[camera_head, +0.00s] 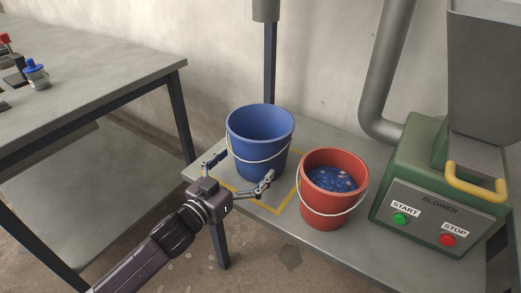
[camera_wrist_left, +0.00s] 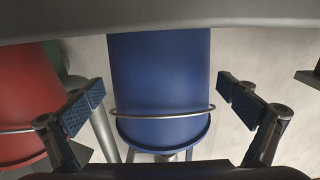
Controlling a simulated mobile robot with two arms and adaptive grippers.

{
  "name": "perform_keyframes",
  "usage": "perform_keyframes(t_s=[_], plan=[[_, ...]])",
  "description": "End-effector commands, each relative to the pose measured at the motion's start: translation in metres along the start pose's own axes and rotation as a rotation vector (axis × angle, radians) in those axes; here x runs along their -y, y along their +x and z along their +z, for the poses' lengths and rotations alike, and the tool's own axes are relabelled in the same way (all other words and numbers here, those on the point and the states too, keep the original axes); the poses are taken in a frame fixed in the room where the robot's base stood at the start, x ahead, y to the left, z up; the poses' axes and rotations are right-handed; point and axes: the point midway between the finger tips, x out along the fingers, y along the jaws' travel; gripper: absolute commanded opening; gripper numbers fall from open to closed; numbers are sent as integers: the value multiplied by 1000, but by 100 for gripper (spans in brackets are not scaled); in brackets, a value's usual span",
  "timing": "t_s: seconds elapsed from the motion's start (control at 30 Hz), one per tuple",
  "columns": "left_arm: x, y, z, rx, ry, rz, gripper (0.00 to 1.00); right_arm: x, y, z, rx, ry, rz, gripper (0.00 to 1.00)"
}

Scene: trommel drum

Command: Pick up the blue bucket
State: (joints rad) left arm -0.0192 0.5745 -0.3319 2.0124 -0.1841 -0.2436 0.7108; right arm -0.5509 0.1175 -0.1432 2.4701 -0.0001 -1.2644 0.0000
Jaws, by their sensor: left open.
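The blue bucket (camera_head: 258,150) stands upright on a grey bench, inside a yellow marked outline. It looks empty, and its wire handle hangs down across its front. My left gripper (camera_head: 240,172) is open, with one finger on the left of the bucket's lower body and the other to its front right. In the left wrist view the blue bucket (camera_wrist_left: 160,85) fills the space between and beyond the spread fingers (camera_wrist_left: 162,98). Gaps show between the bucket and both fingers. My right gripper is not in view.
A red bucket (camera_head: 323,214) with blue bits inside stands close to the right of the blue one. A green blower (camera_head: 420,170) with START and STOP buttons is further right. A grey table (camera_head: 110,65) stands at the left. A pipe (camera_head: 385,75) rises behind.

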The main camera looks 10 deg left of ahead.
Motion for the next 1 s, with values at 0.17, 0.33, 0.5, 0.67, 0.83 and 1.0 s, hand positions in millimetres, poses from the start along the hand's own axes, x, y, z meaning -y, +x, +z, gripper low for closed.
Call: perform_keyframes(t_s=[0.17,0.33,0.5,0.67,0.83,1.0], plan=[[0,0,0,0,-1,0,91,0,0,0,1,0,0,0],[0,0,0,0,-1,0,72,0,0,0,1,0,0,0],[0,0,0,0,-1,0,54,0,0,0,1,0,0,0],[0,0,-2,-4,0,1,47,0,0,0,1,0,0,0],[0,0,-2,-4,0,1,47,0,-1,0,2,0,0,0],[0,0,-8,-4,0,1,47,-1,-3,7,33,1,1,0]])
